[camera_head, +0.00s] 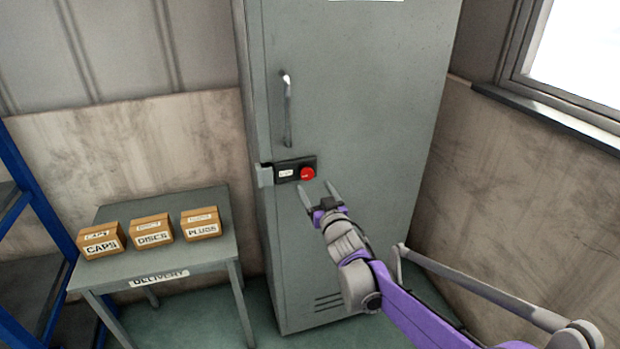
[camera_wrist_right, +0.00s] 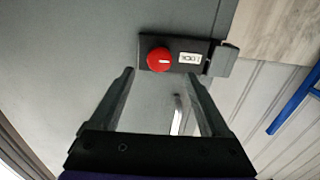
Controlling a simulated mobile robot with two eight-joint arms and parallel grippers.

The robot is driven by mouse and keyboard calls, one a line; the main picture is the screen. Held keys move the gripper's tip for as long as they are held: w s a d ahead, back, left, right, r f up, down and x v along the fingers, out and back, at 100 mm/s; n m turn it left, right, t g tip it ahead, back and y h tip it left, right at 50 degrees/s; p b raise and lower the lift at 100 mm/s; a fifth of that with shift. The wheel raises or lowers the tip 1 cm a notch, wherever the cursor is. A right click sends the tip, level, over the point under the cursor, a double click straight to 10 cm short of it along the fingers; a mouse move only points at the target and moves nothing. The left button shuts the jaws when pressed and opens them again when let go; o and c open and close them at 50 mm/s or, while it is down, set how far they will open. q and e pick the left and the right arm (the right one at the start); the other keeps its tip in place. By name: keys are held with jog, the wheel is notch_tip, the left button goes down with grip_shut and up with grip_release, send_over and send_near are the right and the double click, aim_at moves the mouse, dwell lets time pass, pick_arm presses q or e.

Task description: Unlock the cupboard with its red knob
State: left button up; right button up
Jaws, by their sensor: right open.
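The grey cupboard (camera_head: 350,90) stands upright with its door shut. Its red knob (camera_head: 307,173) sits on a black lock plate (camera_head: 283,171) with a small white label, below the metal door handle (camera_head: 287,108). In the right wrist view the red knob (camera_wrist_right: 159,60) shows a white mark, and the label beside it is too small to read surely. My right gripper (camera_head: 319,193) is open and empty, just below and right of the knob, its fingers pointing at the door. In the wrist view the knob lies beyond the fingertips, between their lines, apart from both. My left gripper is not in view.
A grey table (camera_head: 215,255) marked DELIVERY stands left of the cupboard, with boxes labelled CAPS (camera_head: 101,241), DISCS (camera_head: 152,231) and PLUGS (camera_head: 201,224). A blue rack (camera_head: 40,210) is at the far left. A window (camera_head: 575,50) is at the right.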

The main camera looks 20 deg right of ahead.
aim_at(308, 175)
jog(key=w, duration=0.5)
jog(key=shift+w, duration=0.35)
grip_shut()
